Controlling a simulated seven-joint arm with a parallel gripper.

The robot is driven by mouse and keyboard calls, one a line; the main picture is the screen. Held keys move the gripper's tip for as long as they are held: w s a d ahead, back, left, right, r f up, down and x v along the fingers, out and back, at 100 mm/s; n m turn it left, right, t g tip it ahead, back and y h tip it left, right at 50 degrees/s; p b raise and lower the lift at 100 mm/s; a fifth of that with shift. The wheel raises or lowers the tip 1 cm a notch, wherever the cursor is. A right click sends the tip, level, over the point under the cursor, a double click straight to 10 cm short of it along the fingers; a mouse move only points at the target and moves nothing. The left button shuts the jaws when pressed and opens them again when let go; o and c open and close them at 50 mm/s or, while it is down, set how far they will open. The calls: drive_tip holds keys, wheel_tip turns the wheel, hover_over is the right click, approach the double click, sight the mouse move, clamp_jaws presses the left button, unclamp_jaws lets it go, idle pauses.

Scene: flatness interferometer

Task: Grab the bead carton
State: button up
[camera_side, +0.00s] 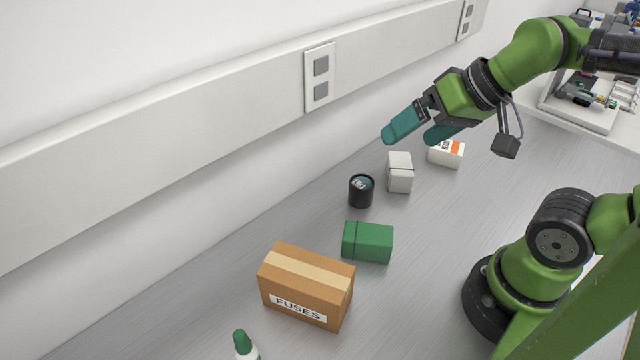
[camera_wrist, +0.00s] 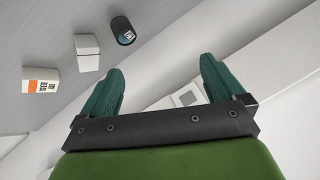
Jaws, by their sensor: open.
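No label here clearly reads as beads. A small white carton with an orange patch and dark print (camera_side: 447,154) lies on the bench below and right of my gripper; its lettering is too small to read. It also shows at the left of the wrist view (camera_wrist: 41,87). A plain white box with a dark seam (camera_side: 400,173) stands beside it, also in the wrist view (camera_wrist: 87,50). I cannot tell for sure which is the bead carton. My gripper (camera_side: 411,138) is open and empty, its teal fingers (camera_wrist: 161,70) spread above the bench, apart from both boxes.
The wall with a socket rail (camera_side: 320,76) runs behind. Bare bench lies right of the row.

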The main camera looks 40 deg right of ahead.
drive_tip(key=n+g+h, duration=0.2)
drive_tip(key=n+g, duration=0.5)
drive_tip(key=n, duration=0.1)
hover_over(448, 145)
wheel_tip(448, 145, down, 18)
drive_tip(key=shift+d+r, duration=0.1)
drive_tip(key=shift+a+f, duration=0.2)
drive_tip(key=shift+f, duration=2.5)
